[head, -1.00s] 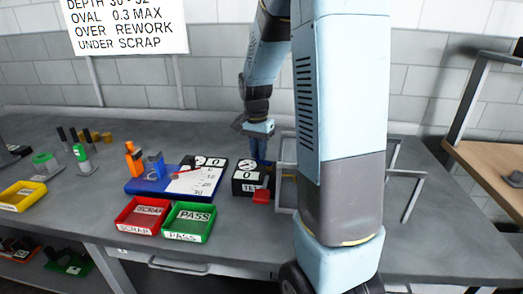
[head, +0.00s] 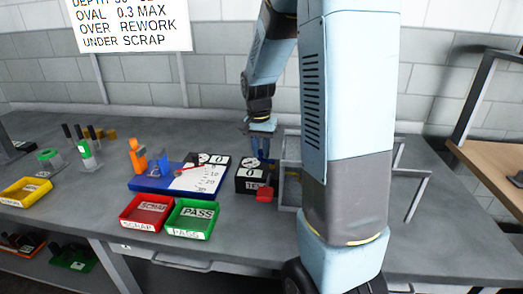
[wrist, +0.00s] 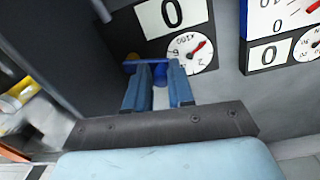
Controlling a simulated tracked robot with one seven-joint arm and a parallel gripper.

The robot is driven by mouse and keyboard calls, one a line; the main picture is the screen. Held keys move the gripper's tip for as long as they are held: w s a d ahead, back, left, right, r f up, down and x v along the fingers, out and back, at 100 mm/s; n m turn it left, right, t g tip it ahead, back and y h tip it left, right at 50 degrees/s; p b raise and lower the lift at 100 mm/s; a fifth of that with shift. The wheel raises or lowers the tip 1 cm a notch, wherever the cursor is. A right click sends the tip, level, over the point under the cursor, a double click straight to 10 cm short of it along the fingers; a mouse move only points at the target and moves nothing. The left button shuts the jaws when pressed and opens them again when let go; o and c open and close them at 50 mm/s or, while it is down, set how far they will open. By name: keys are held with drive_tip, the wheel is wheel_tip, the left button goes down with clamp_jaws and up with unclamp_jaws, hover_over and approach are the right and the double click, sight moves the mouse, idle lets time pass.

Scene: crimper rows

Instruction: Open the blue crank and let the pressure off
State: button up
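The black test box (head: 253,178) with a white dial and a card reading 0 stands on the bench in the head view. In the wrist view its face shows the card (wrist: 170,12) and the dial (wrist: 191,51), whose red needle points up and right. The blue crank (wrist: 160,75) shows at my fingertips: its bar lies across their far ends and a blue knob sits in the gap. My gripper (wrist: 160,85) is open, its two blue fingers either side of the knob; contact is unclear. In the head view my gripper (head: 262,146) is low behind the box.
A red tab (head: 265,194) projects from the box's front. A blue gauge board (head: 150,184) lies to the left, with red scrap (head: 136,223) and green pass (head: 180,231) trays in front. Grey metal rails (head: 417,195) stand to the right.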

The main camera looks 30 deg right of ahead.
drive_tip(key=o, duration=0.4)
drive_tip(key=shift+r, duration=0.1)
drive_tip(key=r, duration=1.3)
drive_tip(key=shift+w+a+r, duration=0.25)
idle(1.5)
drive_tip(key=s+a+r+n+t, duration=0.1)
drive_tip(key=s+a+n+t, duration=0.1)
drive_tip(key=s, duration=0.5)
drive_tip(key=s+a+r+n+t, duration=0.1)
drive_tip(key=s+a+n+t, duration=0.1)
drive_tip(key=s, duration=0.5)
drive_tip(key=s+a+n+t, duration=0.2)
drive_tip(key=s+a+n, duration=0.1)
drive_tip(key=s, duration=0.4)
drive_tip(key=shift+s+a+r+n, duration=0.3)
drive_tip(key=shift+r+n, duration=0.1)
drive_tip(key=shift+n, duration=0.4)
